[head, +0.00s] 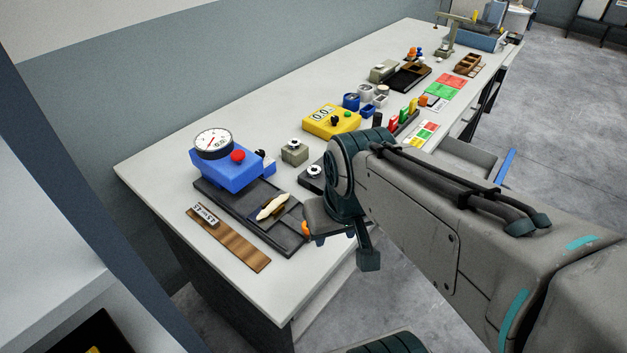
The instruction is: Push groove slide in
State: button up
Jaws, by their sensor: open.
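A blue tester (228,171) with a round white dial (213,142) and a red knob (238,156) stands on a long dark base plate on the white bench. The plate has a dark grooved part (284,222) at its near right end, with a cream fibre tuft (272,207) lying on it. An orange knob (306,229) shows at the plate's right end, partly behind my gripper; I take it to belong to the groove slide. My gripper (342,238) is open, just right of this knob. I cannot tell whether it touches the knob.
A brown wooden strip (228,239) with a label lies in front of the plate. Small grey blocks, a yellow meter (331,121), blue cups and coloured cards (444,88) stand farther along the bench (150,165). The bench's near edge is close to my gripper.

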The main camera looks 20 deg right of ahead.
aim_at(281, 213)
jog(key=k, duration=0.5)
jog(key=z, duration=1.05)
jog(key=i, duration=0.7)
jog(key=u, duration=1.05)
